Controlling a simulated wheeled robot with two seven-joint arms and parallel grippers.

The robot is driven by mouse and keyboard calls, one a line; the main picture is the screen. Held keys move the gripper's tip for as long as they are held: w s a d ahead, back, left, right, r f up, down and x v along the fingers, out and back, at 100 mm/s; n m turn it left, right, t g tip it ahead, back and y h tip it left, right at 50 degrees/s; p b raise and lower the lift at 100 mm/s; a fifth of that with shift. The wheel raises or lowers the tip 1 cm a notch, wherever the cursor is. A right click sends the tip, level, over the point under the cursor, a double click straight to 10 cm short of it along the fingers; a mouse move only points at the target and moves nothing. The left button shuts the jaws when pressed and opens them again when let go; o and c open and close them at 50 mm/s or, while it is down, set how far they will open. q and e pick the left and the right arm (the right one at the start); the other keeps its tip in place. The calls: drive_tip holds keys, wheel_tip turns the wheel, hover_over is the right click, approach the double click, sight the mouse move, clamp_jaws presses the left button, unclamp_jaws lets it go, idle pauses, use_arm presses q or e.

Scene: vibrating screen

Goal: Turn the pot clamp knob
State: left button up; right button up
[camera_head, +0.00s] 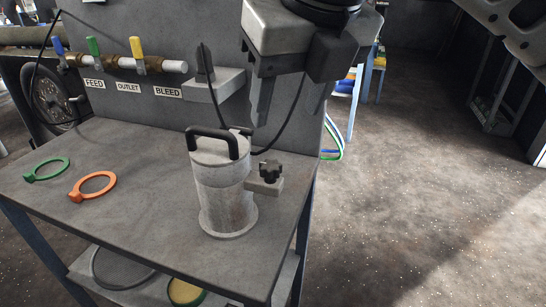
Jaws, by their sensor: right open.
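The pot (224,200) is a pale grey metal cylinder with a black handle (213,136) on its lid. It stands upright near the right front edge of the workbench. The black pot clamp knob (269,172) sits on a small grey block at the pot's right side. My right gripper (289,112) hangs from the top of the view, above and behind the knob in the picture. Its two dark fingers point down, apart and empty, and do not touch the knob. My left gripper is not in view.
A green ring (47,172) and an orange ring (95,187) lie on the bench (140,215) to the left. Valves labelled FEED, OUTLET and BLEED line a pipe (115,62) at the back. A thin black cable runs behind the pot. The floor (430,190) at right is clear.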

sight(271, 165)
drive_tip(key=x, duration=1.1)
drive_tip(key=shift+f, duration=0.2)
drive_tip(key=c, duration=0.9)
